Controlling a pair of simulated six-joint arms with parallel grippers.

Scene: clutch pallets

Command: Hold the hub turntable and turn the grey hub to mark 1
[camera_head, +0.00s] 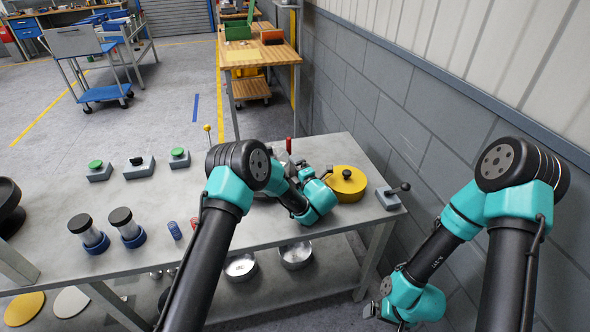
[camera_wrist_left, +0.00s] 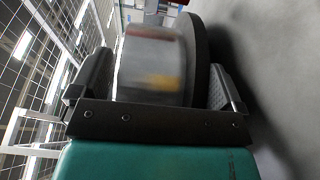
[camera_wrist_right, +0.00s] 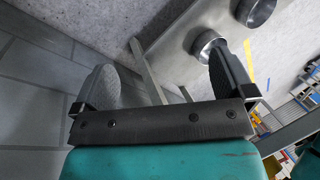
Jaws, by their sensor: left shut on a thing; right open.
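In the left wrist view my left gripper (camera_wrist_left: 160,88) is shut on a blurred grey round part (camera_wrist_left: 150,55), which I take to be the grey hub, with a finger on each side. A wide dark disc (camera_wrist_left: 199,45) lies right behind it. In the head view my left arm hides most of this spot; a grey body with a red upright handle (camera_head: 289,145) shows just behind it. No number mark can be read, and I cannot make out the turntable for certain. My right gripper (camera_wrist_right: 165,78) is open and empty, low beside the table's right end.
A yellow disc with a black knob (camera_head: 346,184) and a lever block (camera_head: 389,199) stand at the right of the grey table (camera_head: 205,222). Black-topped cylinders (camera_head: 127,227) and green-button blocks (camera_head: 98,172) are on the left. Steel bowls (camera_head: 296,255) sit on the lower shelf. A wall bounds the right.

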